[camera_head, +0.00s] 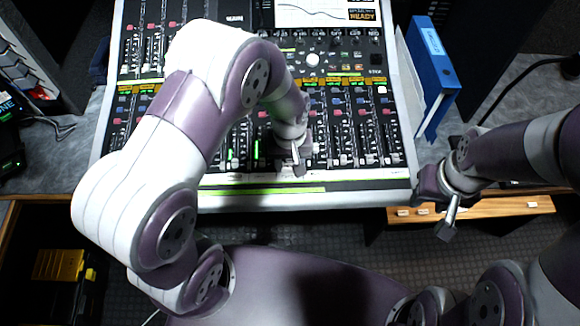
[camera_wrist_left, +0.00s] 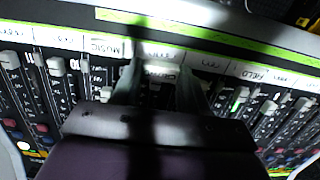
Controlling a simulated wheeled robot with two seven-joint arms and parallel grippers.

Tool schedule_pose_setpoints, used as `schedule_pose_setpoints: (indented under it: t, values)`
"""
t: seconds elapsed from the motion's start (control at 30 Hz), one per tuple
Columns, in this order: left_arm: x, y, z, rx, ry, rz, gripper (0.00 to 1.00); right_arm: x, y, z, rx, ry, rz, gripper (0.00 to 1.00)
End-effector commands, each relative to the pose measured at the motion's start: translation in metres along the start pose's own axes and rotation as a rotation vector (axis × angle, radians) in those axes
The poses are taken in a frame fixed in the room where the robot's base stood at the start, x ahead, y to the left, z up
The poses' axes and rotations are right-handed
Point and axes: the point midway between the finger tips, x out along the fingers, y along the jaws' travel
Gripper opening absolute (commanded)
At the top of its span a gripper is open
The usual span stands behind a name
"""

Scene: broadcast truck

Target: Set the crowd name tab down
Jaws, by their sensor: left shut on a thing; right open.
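My left gripper (camera_head: 299,162) is low over the front part of the mixing console (camera_head: 205,205), near the faders. In the left wrist view its two fingers (camera_wrist_left: 160,82) are shut on a small pale tab with blurred lettering, the crowd name tab (camera_wrist_left: 163,70). The tab sits close to the white label strip, beside the MUSIC label (camera_wrist_left: 92,45); I cannot tell whether it touches the surface. The FIELD label (camera_wrist_left: 255,74) is further right. My right gripper (camera_head: 447,217) is open and empty, off the console's right side.
Fader caps (camera_wrist_left: 57,66) stand close on both sides of the left gripper. A blue binder (camera_head: 432,62) stands right of the console. A yellow case (camera_head: 58,265) is at the lower left.

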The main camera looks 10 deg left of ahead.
Motion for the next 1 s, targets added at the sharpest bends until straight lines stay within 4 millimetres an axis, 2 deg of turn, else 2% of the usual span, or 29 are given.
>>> schedule_pose_setpoints:
  t: [0.1,0.17,0.47,0.5,0.57,0.83,0.93,1.0]
  values:
    - [0.023,-0.001,0.002,0.0,-0.006,-0.003,0.15,-0.002,0.0,0.0,0.0,0.0,0.0,0.43]
    - [0.031,0.0,0.001,0.0,-0.003,-0.002,0.15,-0.002,0.0,0.0,0.0,0.0,0.0,0.43]
    - [0.035,0.0,0.001,0.0,-0.002,-0.001,0.15,0.0,0.0,0.0,0.0,0.0,0.0,0.43]
    - [0.035,0.0,0.0,0.0,-0.001,-0.001,0.53,-0.001,0.0,0.0,0.0,0.0,0.0,0.43]
    - [0.034,0.0,0.001,0.0,-0.001,-0.001,0.69,-0.001,0.0,0.0,0.0,0.0,0.0,0.43]
    - [0.033,0.0,0.0,0.0,-0.001,-0.001,0.69,-0.002,0.0,0.0,0.0,0.0,0.0,0.43]
    - [0.024,0.001,-0.001,0.0,0.002,0.001,0.69,-0.002,0.0,0.0,0.0,0.0,0.0,0.43]
    - [0.009,0.001,-0.001,0.0,0.004,0.002,0.69,-0.001,0.0,0.0,0.0,0.0,0.0,0.43]
